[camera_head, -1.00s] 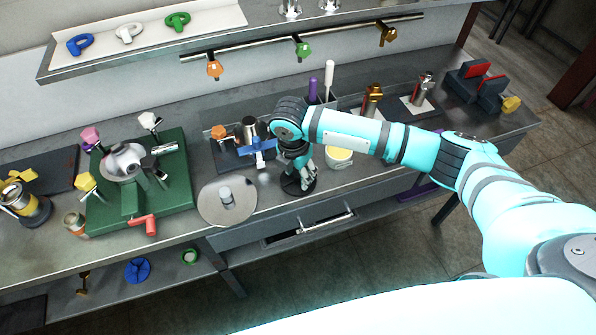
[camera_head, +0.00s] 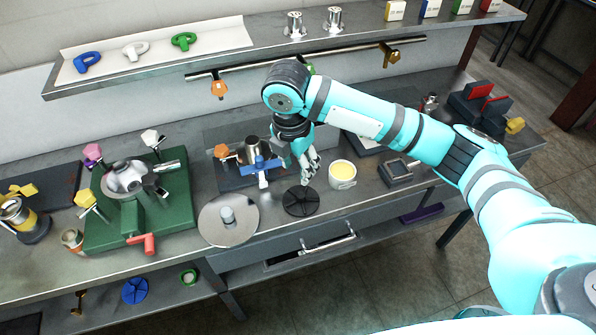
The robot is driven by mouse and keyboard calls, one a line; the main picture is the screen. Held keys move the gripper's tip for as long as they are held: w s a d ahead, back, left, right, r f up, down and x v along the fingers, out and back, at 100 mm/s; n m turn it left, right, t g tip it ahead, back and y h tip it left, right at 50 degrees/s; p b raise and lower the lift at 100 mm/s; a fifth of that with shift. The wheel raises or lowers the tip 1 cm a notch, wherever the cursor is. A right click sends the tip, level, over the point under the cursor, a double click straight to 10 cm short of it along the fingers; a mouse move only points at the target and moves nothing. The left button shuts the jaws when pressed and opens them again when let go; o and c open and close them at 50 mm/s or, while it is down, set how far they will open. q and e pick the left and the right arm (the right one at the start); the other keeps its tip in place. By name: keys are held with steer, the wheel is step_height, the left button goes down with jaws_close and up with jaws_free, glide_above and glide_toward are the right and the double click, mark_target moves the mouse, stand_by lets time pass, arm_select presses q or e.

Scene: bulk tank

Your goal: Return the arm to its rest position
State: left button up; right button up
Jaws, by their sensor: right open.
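My right arm (camera_head: 420,140) comes in from the right and reaches over the bench. Its gripper (camera_head: 310,178) points down, open and empty, above the bench near a black spoked disc (camera_head: 302,201). The fingers look clear of the disc, with the white cup of yellow content (camera_head: 342,173) to their right. The arm hides part of the wall rail and some items at the back of the bench. My left gripper is not in view.
A metal cylinder with a blue handle (camera_head: 259,165) stands close left of the gripper. A grey round plate with a knob (camera_head: 228,219) lies at the front edge. A green fixture (camera_head: 135,200) is farther left. The shelf (camera_head: 150,67) and hook rail are above.

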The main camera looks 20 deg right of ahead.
stand_by(0.4)
steer(key=s+a+f+m+t+y, duration=0.1)
steer(key=s+a+f+m+y, duration=0.4)
steer(key=s+a+f+m, duration=0.5)
steer(key=s+d+f+m+t+h, duration=0.1)
steer(key=s+d+f+m+h, duration=0.1)
steer(key=s+d+m, duration=0.6)
steer(key=s+d+f+m+t+h, duration=0.1)
steer(key=s+d+f+m+h, duration=0.15)
steer(key=s+d+m, duration=0.5)
step_height(320, 180, down, 24)
steer(key=d+n+g, duration=0.1)
steer(key=n+g, duration=0.1)
steer(key=n, duration=0.1)
steer(key=s+d+f, duration=0.3)
steer(key=s+f, duration=1.2)
steer(key=f, duration=0.2)
steer(key=shift+s+f+g+y, duration=0.15)
steer(key=shift+s+g+y, duration=0.15)
steer(key=shift+s+y, duration=0.05)
